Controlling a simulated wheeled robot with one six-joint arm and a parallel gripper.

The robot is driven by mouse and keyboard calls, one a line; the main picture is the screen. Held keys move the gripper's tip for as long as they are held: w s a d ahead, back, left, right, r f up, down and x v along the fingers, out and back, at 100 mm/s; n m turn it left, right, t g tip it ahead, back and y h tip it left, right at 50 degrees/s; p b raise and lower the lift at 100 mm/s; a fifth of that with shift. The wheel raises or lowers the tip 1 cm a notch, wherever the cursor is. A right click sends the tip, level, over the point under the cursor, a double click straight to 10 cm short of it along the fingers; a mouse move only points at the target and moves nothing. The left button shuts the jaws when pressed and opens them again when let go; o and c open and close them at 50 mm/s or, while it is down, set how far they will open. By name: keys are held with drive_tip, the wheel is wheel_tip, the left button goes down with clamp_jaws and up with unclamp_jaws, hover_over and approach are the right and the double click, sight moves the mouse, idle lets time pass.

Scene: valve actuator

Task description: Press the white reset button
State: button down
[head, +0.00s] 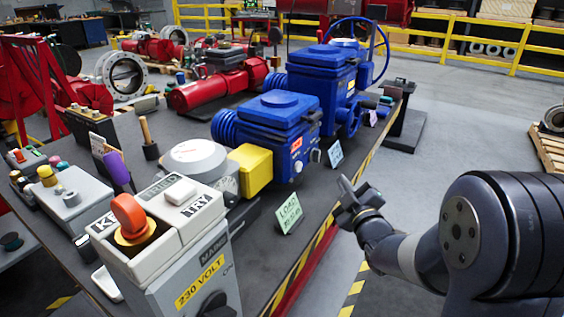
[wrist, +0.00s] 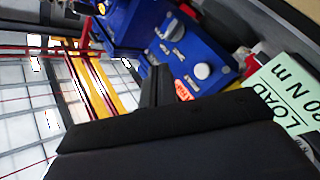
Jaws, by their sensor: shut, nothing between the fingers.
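My gripper (head: 353,190) is shut and empty, held in the air to the right of the table and the green card. In the wrist view its dark fingers (wrist: 155,86) point towards the blue actuator (wrist: 182,48). That actuator, in the head view (head: 285,130), has a small round white button (head: 315,156) on its near face, larger in the wrist view (wrist: 202,71). An orange label (wrist: 183,90) is beside it. I cannot read "reset" on either. My gripper touches neither.
The green LOAD card (head: 289,213) stands at the striped table edge; it also shows in the wrist view (wrist: 283,95). A yellow block (head: 251,170), an orange knob (head: 130,212) and a grey 230 VOLT box (head: 195,285) are to the left.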

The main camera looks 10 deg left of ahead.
sight(298, 167)
drive_tip(key=shift+a, duration=0.1)
idle(0.4)
drive_tip(key=a, duration=0.2)
drive_tip(key=w+a, duration=0.1)
drive_tip(key=a, duration=0.1)
drive_tip(key=w+a+p, duration=0.1)
drive_tip(key=a, duration=0.1)
drive_tip(key=shift+w+a+f, duration=0.1)
drive_tip(key=shift+w+a, duration=0.15)
drive_tip(key=shift+a, duration=0.05)
drive_tip(key=shift+w+a, duration=0.25)
drive_tip(key=shift+a, duration=0.5)
idle(0.4)
drive_tip(key=shift+b, duration=0.35)
idle(0.5)
drive_tip(key=shift+w+a+b, duration=0.1)
drive_tip(key=shift+a+b, duration=0.15)
drive_tip(key=shift+b, duration=0.1)
drive_tip(key=shift+a, duration=0.1)
